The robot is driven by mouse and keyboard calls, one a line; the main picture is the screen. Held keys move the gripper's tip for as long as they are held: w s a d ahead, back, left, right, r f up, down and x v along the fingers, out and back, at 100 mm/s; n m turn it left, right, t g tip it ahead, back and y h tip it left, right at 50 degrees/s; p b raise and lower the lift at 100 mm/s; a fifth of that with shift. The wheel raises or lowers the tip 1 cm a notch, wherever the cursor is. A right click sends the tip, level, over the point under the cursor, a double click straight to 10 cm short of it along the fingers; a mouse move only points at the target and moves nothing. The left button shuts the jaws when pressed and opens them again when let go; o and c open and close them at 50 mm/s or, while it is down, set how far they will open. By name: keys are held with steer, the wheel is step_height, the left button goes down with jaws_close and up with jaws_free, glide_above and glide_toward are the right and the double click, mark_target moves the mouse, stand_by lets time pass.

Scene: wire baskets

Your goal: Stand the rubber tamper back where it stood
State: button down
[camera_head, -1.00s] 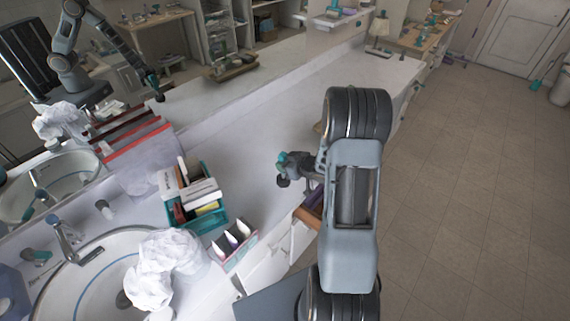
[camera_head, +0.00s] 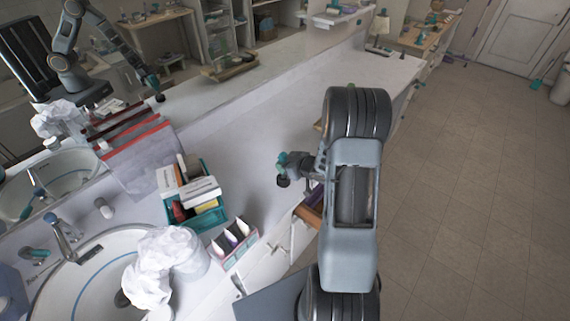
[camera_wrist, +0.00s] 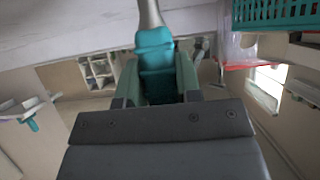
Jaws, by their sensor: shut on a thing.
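The rubber tamper (camera_head: 282,181) has a teal handle and a dark round end. In the head view it hangs with the dark end down, over the counter (camera_head: 262,120) near its front edge. My gripper (camera_head: 290,163) is shut on the teal handle. In the wrist view the teal handle (camera_wrist: 155,50) sits between the fingers of my gripper (camera_wrist: 155,80), with a pale grey shaft running up out of the picture. The dark end is out of the wrist view. I cannot tell exactly how high the tamper is above the counter.
A teal wire basket (camera_head: 207,219) with boxes stands left of the tamper. A pink-edged holder (camera_head: 233,242) is in front of it. The counter behind the tamper is clear. A mirror lines the back.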

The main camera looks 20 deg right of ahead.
steer(key=c, duration=0.7)
jaws_free()
steer(key=shift+f, duration=0.1)
steer(key=shift+s+d+r+p, duration=0.25)
steer(key=shift+s+r+p, duration=0.2)
steer(key=shift+s, duration=0.05)
steer(key=shift+p+v, duration=1.85)
steer(key=shift+v, duration=1.45)
steer(key=v, duration=1.4)
